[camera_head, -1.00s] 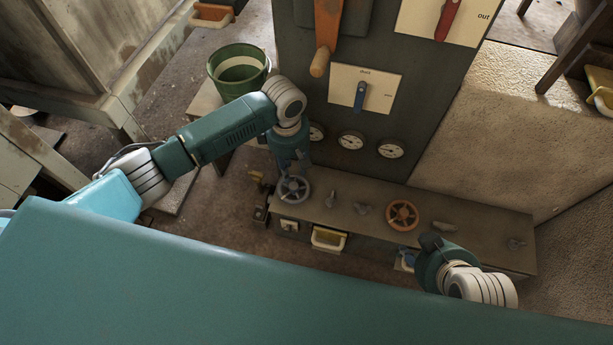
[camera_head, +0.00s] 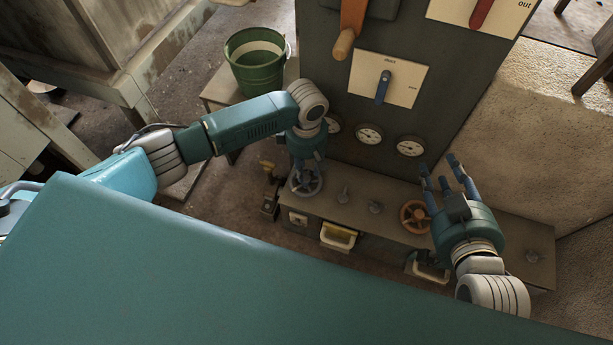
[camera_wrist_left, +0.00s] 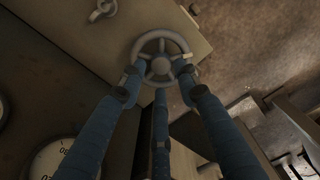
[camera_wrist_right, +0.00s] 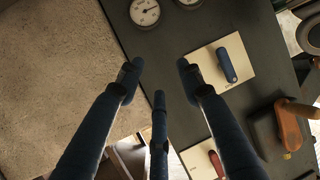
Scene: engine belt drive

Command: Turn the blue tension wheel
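A grey-blue spoked wheel (camera_head: 305,183) sits at the left end of the low bench; it looks more grey than blue. It also shows in the left wrist view (camera_wrist_left: 161,66). My left gripper (camera_head: 303,170) is right over this wheel, pointing down. In the left wrist view, its fingers (camera_wrist_left: 160,82) are spread, with the tips at the near part of the rim; whether they touch it I cannot tell.
A dark upright panel (camera_head: 440,105) with round gauges (camera_head: 370,134) and a blue lever (camera_head: 383,86) stands behind the bench (camera_head: 390,190). A green bucket (camera_head: 256,70) stands at the back left.

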